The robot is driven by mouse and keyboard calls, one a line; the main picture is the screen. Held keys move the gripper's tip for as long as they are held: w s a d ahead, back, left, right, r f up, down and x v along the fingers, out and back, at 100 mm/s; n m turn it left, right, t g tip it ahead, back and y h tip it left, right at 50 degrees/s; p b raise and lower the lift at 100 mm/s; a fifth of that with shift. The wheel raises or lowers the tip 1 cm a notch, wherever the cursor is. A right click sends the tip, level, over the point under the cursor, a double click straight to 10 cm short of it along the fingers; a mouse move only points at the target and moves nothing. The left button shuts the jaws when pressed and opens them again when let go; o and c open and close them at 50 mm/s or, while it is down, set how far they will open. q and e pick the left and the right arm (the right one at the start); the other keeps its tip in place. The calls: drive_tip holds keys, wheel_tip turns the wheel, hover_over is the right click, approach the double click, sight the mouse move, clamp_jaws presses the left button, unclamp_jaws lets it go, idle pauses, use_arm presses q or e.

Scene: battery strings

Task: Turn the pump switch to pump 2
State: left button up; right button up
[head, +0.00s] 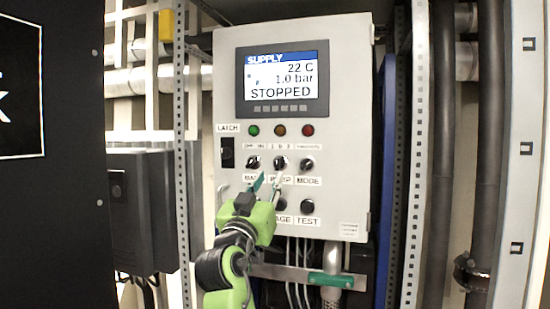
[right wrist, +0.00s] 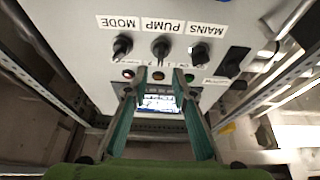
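The pump switch (head: 280,163) is a black knob in the middle of the upper knob row on the grey panel, above the PUMP label (head: 280,179) and below a small position label. It also shows upside down in the right wrist view (right wrist: 161,47). Which position it points to is too small to tell. My right gripper (head: 269,178) is open and empty, its green fingers just below the switch in the head view, partly covering the labels. In the right wrist view its fingertips (right wrist: 159,74) stand apart, with no visible contact with the knob. My left gripper is not in view.
The MAINS knob (head: 253,163) and MODE knob (head: 307,164) flank the switch closely. A black latch (head: 227,152) is at the left, more knobs sit below, and the screen (head: 282,76) reads STOPPED. Perforated metal posts (head: 180,150) stand beside the panel.

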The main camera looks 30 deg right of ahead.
sight(277, 165)
drive_tip(key=p+x, duration=0.3)
drive_tip(key=x, duration=0.3)
drive_tip(key=shift+r, duration=0.1)
drive_tip(key=shift+w+d, duration=0.35)
drive_tip(key=shift+d, duration=0.05)
clamp_jaws()
